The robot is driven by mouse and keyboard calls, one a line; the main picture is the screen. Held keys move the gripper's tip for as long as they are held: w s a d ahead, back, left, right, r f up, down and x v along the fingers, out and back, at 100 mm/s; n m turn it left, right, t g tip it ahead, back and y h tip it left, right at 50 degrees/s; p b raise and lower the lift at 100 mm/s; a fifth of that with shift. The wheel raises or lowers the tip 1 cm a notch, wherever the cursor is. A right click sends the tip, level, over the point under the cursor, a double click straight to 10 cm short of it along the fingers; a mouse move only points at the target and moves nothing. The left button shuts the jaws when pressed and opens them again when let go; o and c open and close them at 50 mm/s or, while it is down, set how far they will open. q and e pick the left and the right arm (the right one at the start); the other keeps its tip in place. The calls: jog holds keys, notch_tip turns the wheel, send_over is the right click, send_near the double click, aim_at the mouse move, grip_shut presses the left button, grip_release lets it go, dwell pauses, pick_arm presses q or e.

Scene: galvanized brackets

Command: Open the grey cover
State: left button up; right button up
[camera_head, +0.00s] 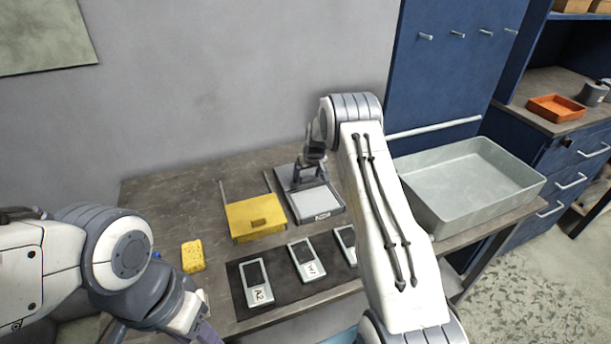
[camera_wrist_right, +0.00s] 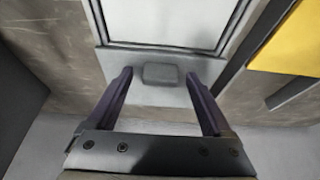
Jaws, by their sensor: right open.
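The grey box (camera_head: 336,212) stands on the bench, with a pale framed panel or opening in its near part and a small label on its front. The grey cover (camera_head: 286,180) appears as a flat plate behind that part, partly hidden by my right gripper (camera_head: 313,170). In the right wrist view, the grey cover (camera_wrist_right: 205,72) carries a small block handle (camera_wrist_right: 160,73). My right gripper (camera_wrist_right: 160,97) is open, with one finger on each side of the handle; contact is unclear. My left gripper (camera_head: 205,332) is only partly visible at the bottom edge.
A yellow-covered box (camera_head: 255,212) with two rails stands left of the grey box. A dark mat (camera_head: 277,296) with several labelled devices lies in front. A yellow sponge (camera_head: 193,256) lies left. A large grey tray (camera_head: 512,190) stands right, beyond my right arm.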

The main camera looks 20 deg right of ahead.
jog(key=b+v, duration=0.3)
jog(key=v, duration=0.7)
jog(key=shift+r, duration=0.2)
jog(key=shift+a, duration=0.1)
